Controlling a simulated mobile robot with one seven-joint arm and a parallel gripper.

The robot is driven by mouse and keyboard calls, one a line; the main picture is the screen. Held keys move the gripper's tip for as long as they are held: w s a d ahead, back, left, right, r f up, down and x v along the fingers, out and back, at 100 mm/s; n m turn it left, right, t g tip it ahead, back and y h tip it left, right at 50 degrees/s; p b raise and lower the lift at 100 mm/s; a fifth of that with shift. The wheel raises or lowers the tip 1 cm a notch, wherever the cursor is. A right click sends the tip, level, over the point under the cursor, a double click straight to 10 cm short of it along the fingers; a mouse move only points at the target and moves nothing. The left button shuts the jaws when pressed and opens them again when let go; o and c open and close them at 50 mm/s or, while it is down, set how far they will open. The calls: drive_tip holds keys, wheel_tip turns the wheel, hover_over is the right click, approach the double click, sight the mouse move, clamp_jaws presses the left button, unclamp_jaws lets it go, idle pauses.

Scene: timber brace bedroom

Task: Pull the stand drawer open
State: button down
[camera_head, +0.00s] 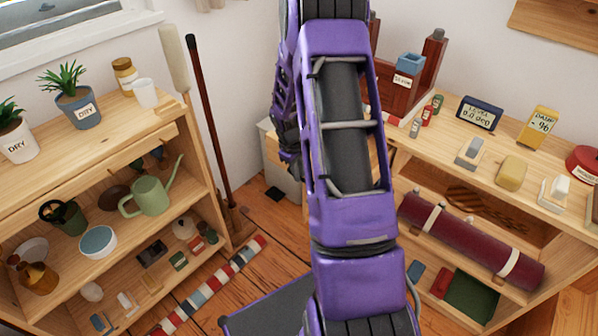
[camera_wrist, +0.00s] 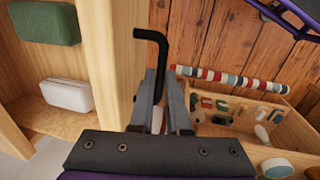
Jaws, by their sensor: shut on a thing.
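In the wrist view my gripper (camera_wrist: 158,92) has its two grey fingers shut on a black bent bar (camera_wrist: 151,38) that looks like a pull handle. The bar's upper end bends left, in front of a pale wooden panel (camera_wrist: 98,45). Where the bar joins the wood is not clear. In the head view my purple arm covers the middle, and the gripper and bar are hidden behind or below it. I cannot tell from either view how far a drawer is out.
In the head view a shelf unit (camera_head: 160,130) with plants stands left and another (camera_head: 440,150) with a rolled maroon mat (camera_head: 470,240) stands right. A striped roll (camera_head: 215,290) lies on the wooden floor (camera_head: 275,240). A broom handle (camera_head: 205,110) leans in the corner.

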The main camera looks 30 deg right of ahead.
drive_tip(key=shift+s+a+f, duration=0.1)
drive_tip(key=shift+s+a, duration=0.1)
drive_tip(key=shift+a, duration=0.3)
drive_tip(key=c, duration=0.9)
unclamp_jaws()
drive_tip(key=shift+d, duration=0.1)
drive_tip(key=a+r+p, duration=0.1)
drive_tip(key=r, duration=0.4)
drive_tip(key=a+r+p, duration=0.1)
drive_tip(key=r, duration=0.5)
drive_tip(key=s+a+r+p, duration=0.1)
drive_tip(key=r, duration=0.5)
drive_tip(key=shift+r, duration=0.15)
